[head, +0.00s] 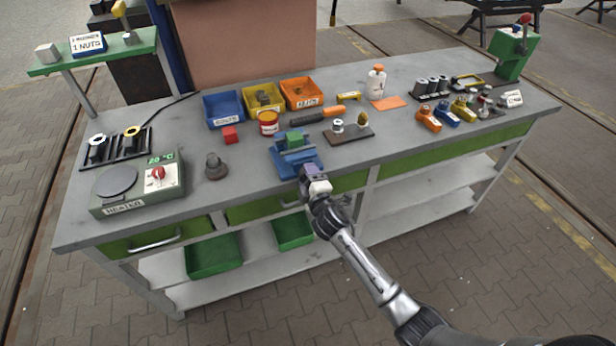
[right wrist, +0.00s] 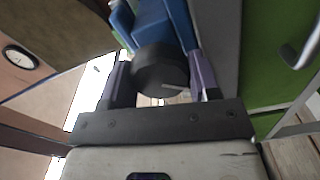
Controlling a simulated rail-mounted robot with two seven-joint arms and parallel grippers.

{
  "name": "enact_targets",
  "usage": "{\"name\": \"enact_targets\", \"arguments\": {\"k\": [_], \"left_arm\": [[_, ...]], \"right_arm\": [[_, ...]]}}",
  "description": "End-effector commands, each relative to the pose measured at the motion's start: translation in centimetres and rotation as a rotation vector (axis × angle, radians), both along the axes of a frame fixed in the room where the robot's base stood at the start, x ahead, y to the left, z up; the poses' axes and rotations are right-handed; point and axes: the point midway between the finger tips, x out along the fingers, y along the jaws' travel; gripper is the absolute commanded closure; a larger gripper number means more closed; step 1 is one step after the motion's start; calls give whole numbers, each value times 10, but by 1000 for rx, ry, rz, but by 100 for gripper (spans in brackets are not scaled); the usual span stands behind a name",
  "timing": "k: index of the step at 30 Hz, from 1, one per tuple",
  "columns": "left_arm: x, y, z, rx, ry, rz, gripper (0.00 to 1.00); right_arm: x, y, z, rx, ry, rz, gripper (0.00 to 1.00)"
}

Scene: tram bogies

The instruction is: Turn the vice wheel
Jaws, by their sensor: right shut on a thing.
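The blue vice (head: 294,157) is mounted near the front edge of the workbench, with a green piece (head: 296,138) at its top. In the right wrist view, the vice's blue body (right wrist: 152,22) rises behind the dark round vice wheel (right wrist: 160,68). My right gripper (head: 313,173) is at the front of the vice, its purple fingers shut on the wheel from both sides. In the head view, the gripper hides the wheel. My left gripper is not in view.
A hot plate unit (head: 138,187) and a dark round knob-like part (head: 215,167) stand to the left on the bench (head: 245,182). Blue, yellow and orange bins (head: 301,95) stand behind. A block with fittings (head: 349,135) is right of the vice. A drawer handle (right wrist: 304,48) is close by.

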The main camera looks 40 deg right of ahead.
Motion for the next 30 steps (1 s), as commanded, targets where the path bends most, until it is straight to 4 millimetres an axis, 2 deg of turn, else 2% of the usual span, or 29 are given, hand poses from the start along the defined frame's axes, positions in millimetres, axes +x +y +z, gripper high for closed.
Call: {"name": "enact_targets", "arguments": {"k": [21,30], "left_arm": [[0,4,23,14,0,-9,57],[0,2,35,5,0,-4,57]], "right_arm": [[0,0,2,641,-219,-1,68],[0,0,1,849,-290,-2,68]]}}
